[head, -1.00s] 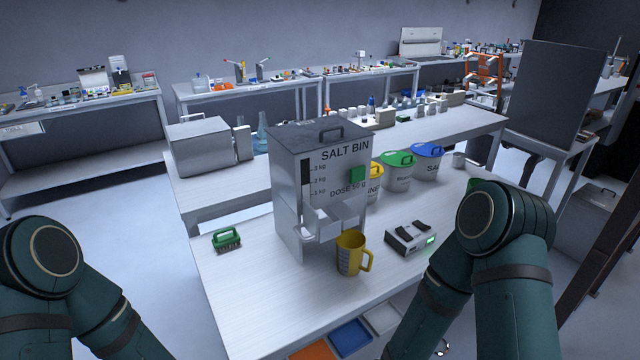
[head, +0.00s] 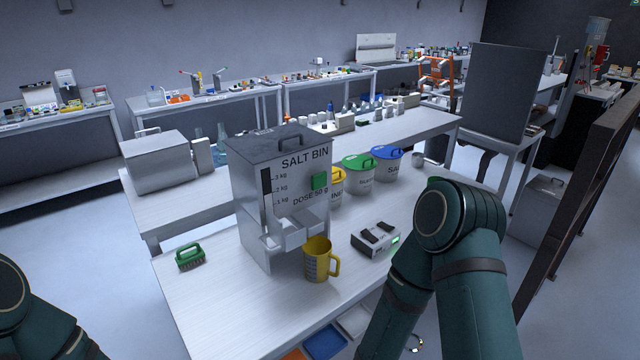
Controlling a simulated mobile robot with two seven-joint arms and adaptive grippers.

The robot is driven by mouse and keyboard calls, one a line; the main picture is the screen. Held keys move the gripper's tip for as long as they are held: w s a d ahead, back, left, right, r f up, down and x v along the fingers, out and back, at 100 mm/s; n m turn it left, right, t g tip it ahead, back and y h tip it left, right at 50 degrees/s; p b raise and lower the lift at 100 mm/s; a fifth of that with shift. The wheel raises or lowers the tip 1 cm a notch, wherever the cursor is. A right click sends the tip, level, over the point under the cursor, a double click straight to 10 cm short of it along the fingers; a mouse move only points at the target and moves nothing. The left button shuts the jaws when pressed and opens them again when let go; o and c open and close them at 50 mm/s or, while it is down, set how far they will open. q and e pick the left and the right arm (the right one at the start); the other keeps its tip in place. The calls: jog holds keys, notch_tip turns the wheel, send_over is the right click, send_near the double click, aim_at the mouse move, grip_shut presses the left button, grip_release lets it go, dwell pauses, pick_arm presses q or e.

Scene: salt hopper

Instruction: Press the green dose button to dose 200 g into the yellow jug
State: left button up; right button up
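The grey metal salt bin (head: 270,215) stands on the white table, marked "SALT BIN" and "DOSE 50 g". I cannot see inside the jug. Only upper parts of my two arms show, at lower left and lower right, apart from the bin and jug. Neither gripper can be made out.
A small scale-like device (head: 376,240) with a lit green display is right of the jug. A green brush (head: 190,256) lies left of the bin. Lidded tubs (head: 358,174) stand behind it. The table front (head: 230,310) is clear. Coloured trays (head: 324,343) show below its edge.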

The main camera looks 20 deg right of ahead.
grip_shut()
dwell(1.0)
